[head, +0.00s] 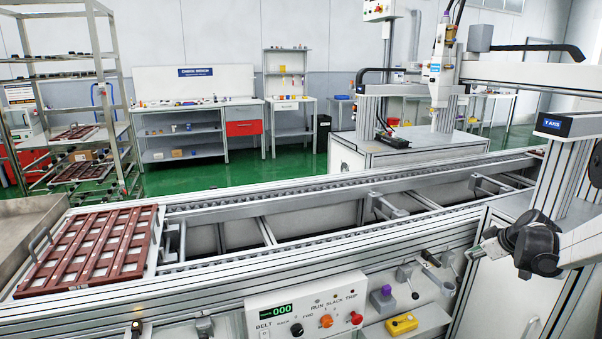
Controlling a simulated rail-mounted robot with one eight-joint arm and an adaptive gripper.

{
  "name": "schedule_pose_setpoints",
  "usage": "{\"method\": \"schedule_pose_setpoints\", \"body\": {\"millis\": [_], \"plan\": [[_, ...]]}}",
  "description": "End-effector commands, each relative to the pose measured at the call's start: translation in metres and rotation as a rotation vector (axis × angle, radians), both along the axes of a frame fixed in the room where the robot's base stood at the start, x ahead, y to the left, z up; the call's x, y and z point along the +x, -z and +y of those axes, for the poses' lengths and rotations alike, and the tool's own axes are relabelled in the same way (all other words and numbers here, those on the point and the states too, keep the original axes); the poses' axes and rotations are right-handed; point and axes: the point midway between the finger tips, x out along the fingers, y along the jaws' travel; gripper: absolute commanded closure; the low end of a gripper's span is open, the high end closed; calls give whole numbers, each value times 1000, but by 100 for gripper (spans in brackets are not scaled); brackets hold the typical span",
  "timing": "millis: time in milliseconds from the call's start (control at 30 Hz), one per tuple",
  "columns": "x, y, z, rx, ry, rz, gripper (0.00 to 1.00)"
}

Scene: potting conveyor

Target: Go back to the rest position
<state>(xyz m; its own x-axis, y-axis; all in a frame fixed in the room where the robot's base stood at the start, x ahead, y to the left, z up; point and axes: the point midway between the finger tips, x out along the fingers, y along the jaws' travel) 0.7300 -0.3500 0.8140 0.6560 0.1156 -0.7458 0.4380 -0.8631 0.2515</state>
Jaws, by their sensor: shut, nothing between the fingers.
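My gripper (475,253) is at the right of the head view, in front of the conveyor's near side. It points left from my dark wrist joint, and my arm comes in from the right edge. Its fingers are small and seen from the side; they look shut, with nothing held. It is apart from the belt panel and the tray.
A brown slotted tray (40,282) sits on the conveyor (300,195) at left. Below are a control panel (305,310) reading 000, a yellow box (401,324) and a purple-topped item (385,296). A gantry post (565,170) stands behind my arm. The conveyor's middle is empty.

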Motion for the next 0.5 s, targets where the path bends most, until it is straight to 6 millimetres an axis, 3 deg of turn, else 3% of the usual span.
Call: {"method": "schedule_pose_setpoints", "body": {"millis": [33,200,500], "plan": [[-5,-17,18,8,7,9,100],[-24,-61,70,38,54,44,100],[-74,-124,157,83,136,94,100]]}}
